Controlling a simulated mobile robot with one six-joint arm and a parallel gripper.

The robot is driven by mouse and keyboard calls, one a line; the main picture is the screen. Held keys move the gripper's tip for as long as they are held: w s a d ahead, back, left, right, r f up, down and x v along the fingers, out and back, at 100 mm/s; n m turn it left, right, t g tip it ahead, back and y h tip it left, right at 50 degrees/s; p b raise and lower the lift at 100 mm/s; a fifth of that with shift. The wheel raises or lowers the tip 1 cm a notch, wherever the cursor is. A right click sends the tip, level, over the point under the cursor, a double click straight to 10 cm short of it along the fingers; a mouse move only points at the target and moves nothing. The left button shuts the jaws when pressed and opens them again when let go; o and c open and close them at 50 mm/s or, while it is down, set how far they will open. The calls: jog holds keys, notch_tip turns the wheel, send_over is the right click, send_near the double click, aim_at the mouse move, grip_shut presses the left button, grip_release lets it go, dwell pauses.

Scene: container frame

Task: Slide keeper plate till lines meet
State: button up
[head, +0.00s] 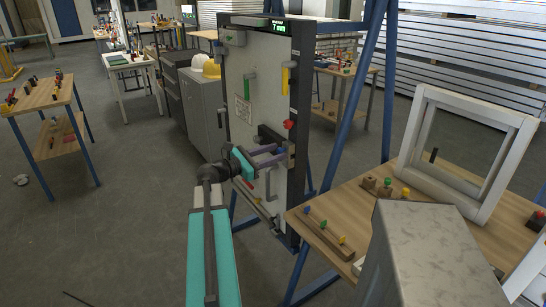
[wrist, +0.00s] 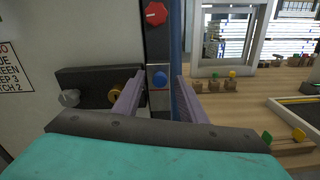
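A small grey plate with a blue knob (wrist: 160,78), which looks like the keeper plate, sits on a dark upright post (wrist: 158,42). My gripper (wrist: 161,80) is open, with one purple finger on each side of the plate and knob. I see gaps between the fingers and the knob, and cannot tell how far the tips are from the post. In the head view my gripper (head: 283,153) reaches to the post at the right edge of the pale door panel (head: 258,95).
A red knob (wrist: 156,13) is on the post above the plate. A dark block (wrist: 88,86) with a grey knob and a brass piece is on the panel at left. A wooden bench (head: 345,205) with a white frame (head: 415,165) stands at right, beside a blue leg (head: 352,95).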

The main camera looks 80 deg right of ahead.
jog(key=b+v, duration=0.1)
jog(key=v, duration=1.2)
jog(key=shift+w+a+b, duration=0.3)
jog(key=shift+b, duration=0.1)
